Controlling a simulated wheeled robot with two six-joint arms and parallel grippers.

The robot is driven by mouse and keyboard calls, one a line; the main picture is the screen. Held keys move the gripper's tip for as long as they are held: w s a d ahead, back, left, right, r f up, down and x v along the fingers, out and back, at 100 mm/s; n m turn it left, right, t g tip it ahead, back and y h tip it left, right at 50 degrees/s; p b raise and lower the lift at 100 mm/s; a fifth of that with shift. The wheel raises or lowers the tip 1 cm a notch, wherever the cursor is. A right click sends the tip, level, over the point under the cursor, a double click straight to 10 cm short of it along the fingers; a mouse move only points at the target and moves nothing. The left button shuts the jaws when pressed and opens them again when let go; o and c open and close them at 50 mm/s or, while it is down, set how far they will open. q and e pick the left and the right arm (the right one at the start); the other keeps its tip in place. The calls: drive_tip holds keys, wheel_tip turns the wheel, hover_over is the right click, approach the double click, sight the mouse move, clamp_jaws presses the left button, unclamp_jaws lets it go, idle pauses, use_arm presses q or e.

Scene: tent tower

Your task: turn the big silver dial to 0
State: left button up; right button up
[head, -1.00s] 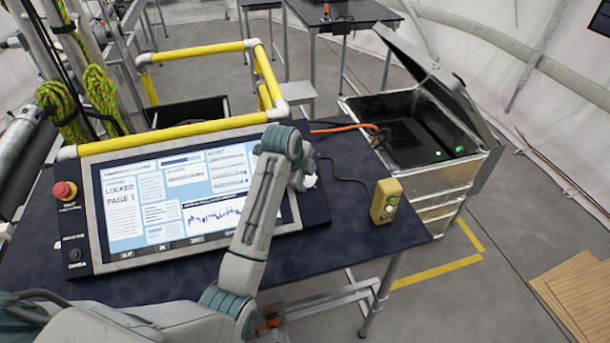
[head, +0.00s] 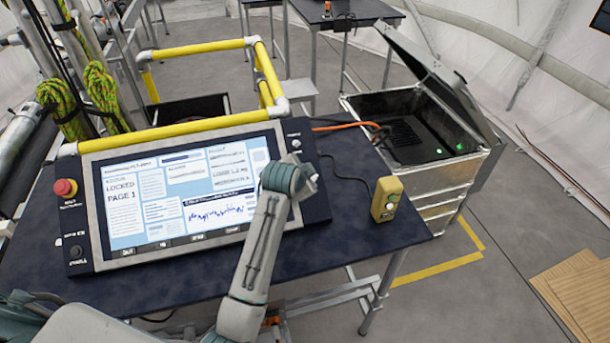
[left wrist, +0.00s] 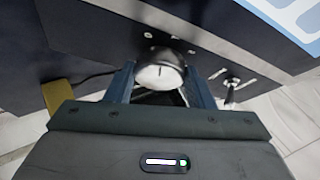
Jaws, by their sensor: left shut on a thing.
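The big silver dial (left wrist: 160,74) sits on the dark side strip of the screen panel. Small white marks on the panel lie beyond the dial, too small to read surely. In the head view my left gripper (head: 309,174) is at the panel's right strip, and my wrist hides most of the dial. My right gripper is not in view.
A toggle switch (left wrist: 232,86) is close beside the dial. The screen (head: 180,190) reads "LOCKED PAGE 1". A red button (head: 65,188) is on the panel's left. A yellow box (head: 387,198) stands on the dark table (head: 350,240). An open metal case (head: 415,165) is beyond the table.

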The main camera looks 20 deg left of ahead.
use_arm(q)
drive_tip(key=n, duration=0.1)
drive_tip(key=n+y, duration=0.1)
drive_tip(key=n, duration=0.1)
drive_tip(key=n+t+y, duration=0.1)
drive_tip(key=n, duration=0.1)
drive_tip(key=shift+s+d+f, duration=0.1)
drive_tip(key=shift+d+f, duration=0.1)
drive_tip(key=shift+f, duration=0.05)
drive_tip(key=shift+n, duration=0.4)
drive_tip(key=o, duration=1)
drive_tip(key=shift+c, duration=0.2)
drive_tip(key=shift+r, duration=0.15)
